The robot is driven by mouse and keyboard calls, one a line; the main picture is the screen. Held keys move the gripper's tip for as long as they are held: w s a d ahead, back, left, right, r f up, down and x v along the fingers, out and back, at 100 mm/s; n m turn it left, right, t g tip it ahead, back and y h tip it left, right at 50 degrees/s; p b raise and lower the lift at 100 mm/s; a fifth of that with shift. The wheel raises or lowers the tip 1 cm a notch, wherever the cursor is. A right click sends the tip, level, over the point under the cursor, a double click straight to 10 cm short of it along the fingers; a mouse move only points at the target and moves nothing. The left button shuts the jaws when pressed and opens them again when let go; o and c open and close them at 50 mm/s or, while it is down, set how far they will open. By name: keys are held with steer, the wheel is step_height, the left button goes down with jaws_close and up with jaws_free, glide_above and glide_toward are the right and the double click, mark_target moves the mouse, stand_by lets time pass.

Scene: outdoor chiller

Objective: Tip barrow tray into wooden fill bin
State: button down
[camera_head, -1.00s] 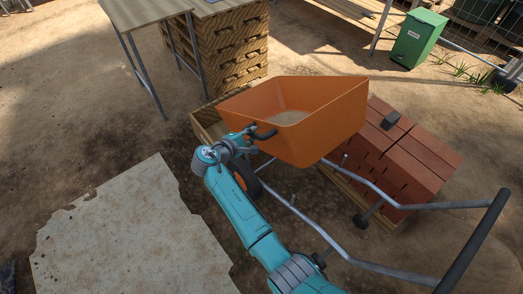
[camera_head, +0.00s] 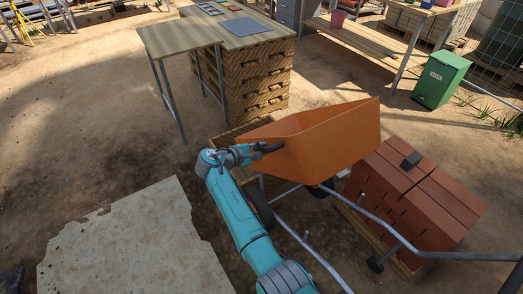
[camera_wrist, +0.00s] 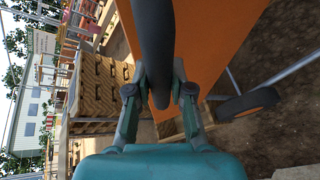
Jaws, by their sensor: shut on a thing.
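The orange barrow tray (camera_head: 325,145) stands tilted on its tube frame (camera_head: 385,222), its far end lower-left and its rim raised to the right. In the head view its inside is mostly hidden. My gripper (camera_head: 256,151) is at the tray's left side, shut on a dark handle (camera_head: 270,147) by the tray. In the wrist view my gripper (camera_wrist: 159,92) has its fingers on both sides of the dark handle (camera_wrist: 153,45), with the orange tray (camera_wrist: 212,45) right behind. The wooden fill bin (camera_head: 228,138) is partly hidden behind and below the tray's left end.
A stack of red bricks (camera_head: 415,195) on a pallet stands close to the right of the barrow. A patterned wooden stack (camera_head: 250,75) and a table (camera_head: 180,38) stand behind. A green bin (camera_head: 440,80) is at the back right. A pale slab (camera_head: 135,245) lies left on open ground.

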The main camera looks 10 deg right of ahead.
steer(key=shift+r, duration=0.15)
steer(key=c, duration=1)
jaws_free()
steer(key=v, duration=1.2)
stand_by(0.8)
